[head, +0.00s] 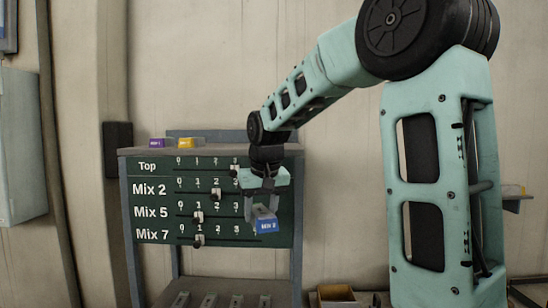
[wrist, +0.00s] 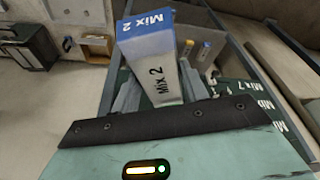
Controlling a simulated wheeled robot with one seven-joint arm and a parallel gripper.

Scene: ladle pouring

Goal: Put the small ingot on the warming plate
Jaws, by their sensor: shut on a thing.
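My gripper (head: 262,208) is shut on a pale grey ingot with a blue end marked "Mix 2" (head: 267,225), held in front of the green slider board. In the wrist view the held Mix 2 ingot (wrist: 158,75) sits between the fingers, its blue end pointing away from the gripper. I cannot tell from these frames whether it is the small ingot. A purple-ended ingot (head: 157,143) and a yellow-ended ingot (head: 187,143) lie on the stand's top, left of my gripper. I cannot pick out the warming plate in either view.
The green board (head: 150,165) has slider rows labelled Top, Mix 2, Mix 5 and Mix 7, close behind my gripper. Several grey pieces (head: 209,300) are on the stand's lower shelf. A wooden box (head: 335,294) stands low to the right. A ledge (head: 512,197) shows at far right.

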